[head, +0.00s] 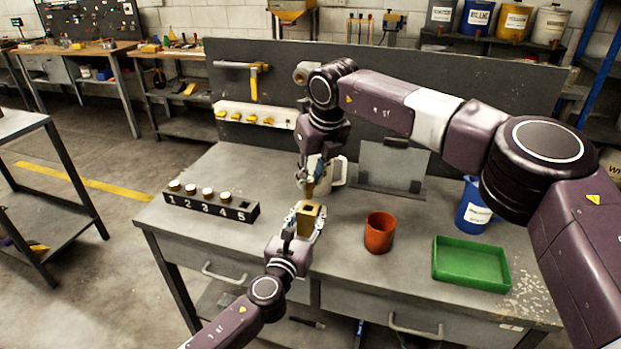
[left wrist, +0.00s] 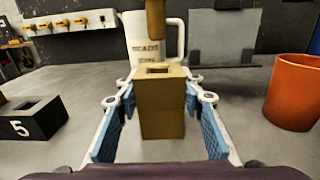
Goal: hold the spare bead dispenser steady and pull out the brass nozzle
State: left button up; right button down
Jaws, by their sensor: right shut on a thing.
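The spare bead dispenser, a tan upright block (head: 311,217) with a square hole in its top, stands on the grey bench. It fills the middle of the left wrist view (left wrist: 162,115). My left gripper (head: 304,228) has its blue-padded fingers on either side of the block, with a visible gap at the left pad. In the left wrist view the gripper (left wrist: 160,125) looks open. My right gripper (head: 314,172) is shut on the brass nozzle (head: 310,188). The nozzle's lower end (left wrist: 156,22) hangs above and apart from the dispenser's open hole.
A white mug (left wrist: 146,52) marked BEADS stands close behind. A black numbered rack (head: 215,206) is at left; its slot 5 looks empty. An orange cup (head: 379,233), green tray (head: 470,263) and blue container (head: 472,207) stand at right.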

pick_arm(q)
jog(key=o, duration=0.5)
jog(key=shift+o, duration=0.2)
